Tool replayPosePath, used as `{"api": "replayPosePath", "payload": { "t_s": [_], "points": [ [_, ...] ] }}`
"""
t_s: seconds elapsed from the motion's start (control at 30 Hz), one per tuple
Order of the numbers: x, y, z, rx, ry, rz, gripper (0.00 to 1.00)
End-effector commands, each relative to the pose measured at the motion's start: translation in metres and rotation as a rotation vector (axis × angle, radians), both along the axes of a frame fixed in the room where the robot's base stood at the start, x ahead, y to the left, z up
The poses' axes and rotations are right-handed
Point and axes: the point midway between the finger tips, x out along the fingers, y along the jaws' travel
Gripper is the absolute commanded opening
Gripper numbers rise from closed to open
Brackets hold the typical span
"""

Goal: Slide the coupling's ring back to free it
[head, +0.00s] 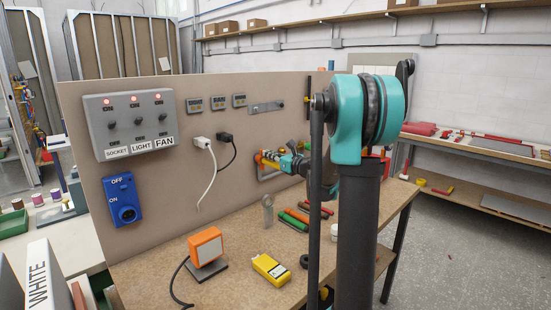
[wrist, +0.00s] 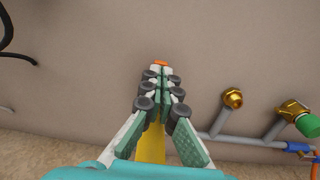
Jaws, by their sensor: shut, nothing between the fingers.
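My gripper (wrist: 158,78) points at the beige panel in the wrist view, its green-padded fingers together with nothing held. An orange piece (wrist: 161,63) shows just beyond the fingertips, and a yellow strip (wrist: 152,145) shows behind and below the fingers; the fingers hide what lies between them. I cannot make out the coupling's ring. In the head view my gripper (head: 283,160) is beside an orange and yellow fitting (head: 266,159) on the panel; I cannot tell whether they touch.
Right of my gripper are a brass outlet (wrist: 233,98) and a brass valve with a green cap (wrist: 308,124), on grey pipes. The bench (head: 235,245) holds an orange lamp (head: 206,246), a yellow meter (head: 271,269) and coloured tubes (head: 292,218). A switch box (head: 130,122) is on the panel.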

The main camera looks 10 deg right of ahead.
Motion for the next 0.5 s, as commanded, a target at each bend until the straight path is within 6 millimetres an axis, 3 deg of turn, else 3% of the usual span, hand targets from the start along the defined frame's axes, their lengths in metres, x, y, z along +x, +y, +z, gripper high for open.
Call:
{"api": "replayPosePath", "payload": {
  "t_s": [0.5],
  "points": [
    [0.0078,0.0057,-0.0001,0.000,0.000,0.001,0.00]
  ]
}}
